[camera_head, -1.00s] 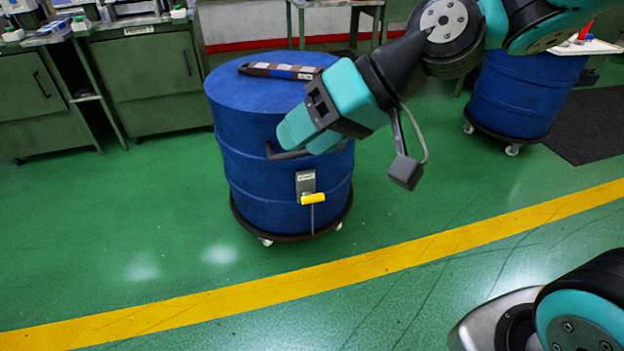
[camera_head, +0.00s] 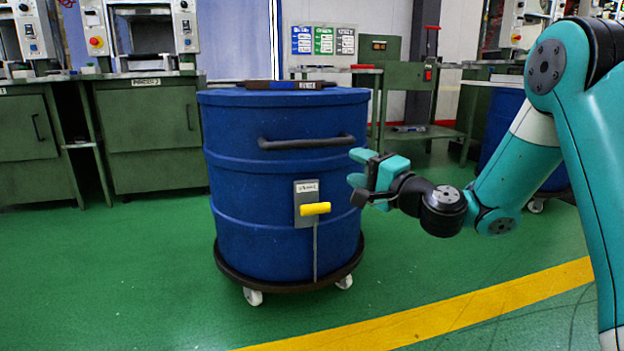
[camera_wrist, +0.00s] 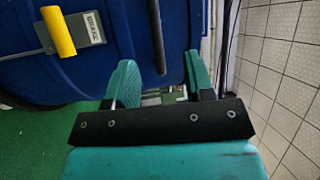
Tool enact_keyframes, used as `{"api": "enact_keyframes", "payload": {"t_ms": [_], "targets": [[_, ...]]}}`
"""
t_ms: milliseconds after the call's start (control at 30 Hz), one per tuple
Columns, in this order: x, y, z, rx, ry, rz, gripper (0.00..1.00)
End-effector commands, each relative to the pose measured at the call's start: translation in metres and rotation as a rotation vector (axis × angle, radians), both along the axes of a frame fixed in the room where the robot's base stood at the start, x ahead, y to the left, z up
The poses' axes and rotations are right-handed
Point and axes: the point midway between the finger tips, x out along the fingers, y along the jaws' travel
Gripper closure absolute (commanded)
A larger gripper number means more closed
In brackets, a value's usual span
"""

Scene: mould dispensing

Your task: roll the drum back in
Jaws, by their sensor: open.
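The blue drum (camera_head: 240,185) stands upright on a dark round dolly (camera_head: 285,287) with white casters. A black bar handle (camera_head: 310,142) runs across its upper side. Below it is a grey plate (camera_head: 303,212) with a yellow-ended lever (camera_head: 315,208). My gripper (camera_head: 356,168) is open and empty at the drum's right edge, just right of and slightly below the handle's right end. In the wrist view the open fingers (camera_wrist: 160,75) face the drum side, and the handle (camera_wrist: 157,30) shows between them; I cannot tell the gap. The yellow lever (camera_wrist: 58,32) is at upper left there.
Green cabinets (camera_head: 150,135) stand behind on the left. A green bench (camera_head: 425,105) stands behind on the right. Another blue drum (camera_head: 505,125) is partly hidden behind my arm. A yellow floor line (camera_head: 440,318) crosses the front right. The floor left of the drum is clear.

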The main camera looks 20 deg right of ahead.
Motion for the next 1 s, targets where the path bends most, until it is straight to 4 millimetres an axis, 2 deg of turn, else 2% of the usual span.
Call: {"api": "enact_keyframes", "payload": {"t_ms": [33, 133, 367, 733, 1000], "targets": [[0.002, -0.007, -0.014, 0.021, -0.001, -0.019, 0.52], [0.006, -0.014, -0.017, 0.043, -0.001, -0.043, 0.52], [0.021, -0.009, -0.006, 0.048, 0.0, -0.046, 0.52], [0.059, 0.009, 0.002, 0.047, 0.001, -0.044, 0.52], [0.113, 0.033, 0.008, 0.043, -0.009, -0.043, 0.52]]}}
